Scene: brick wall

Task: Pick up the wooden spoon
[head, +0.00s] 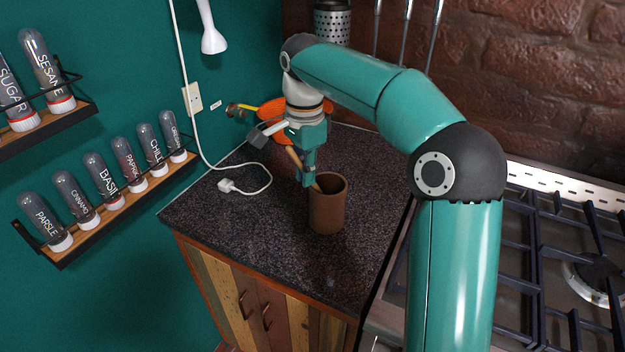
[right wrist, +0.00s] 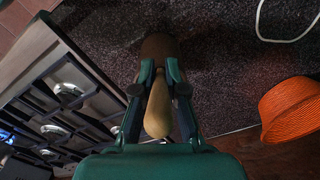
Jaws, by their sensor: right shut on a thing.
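The wooden spoon (right wrist: 158,108) is pale and rounded at its near end in the right wrist view. My right gripper (right wrist: 160,72) is shut on it, one finger on each side. In the head view the spoon (head: 293,157) shows as a tan stick beside my right gripper (head: 309,173), partly hidden by it. The spoon slants down toward the brown cup (head: 327,208), which stands upright on the dark counter. The cup (right wrist: 158,46) also shows just beyond the fingertips in the right wrist view. I cannot tell how far the spoon's lower end is inside it. My left gripper is not in view.
An orange basket (right wrist: 290,108) is at the right of the wrist view. A white cable (head: 250,187) lies on the speckled counter (head: 255,238). A gas stove (head: 560,250) adjoins at the right. Spice racks (head: 110,208) hang on the green wall. The front counter is clear.

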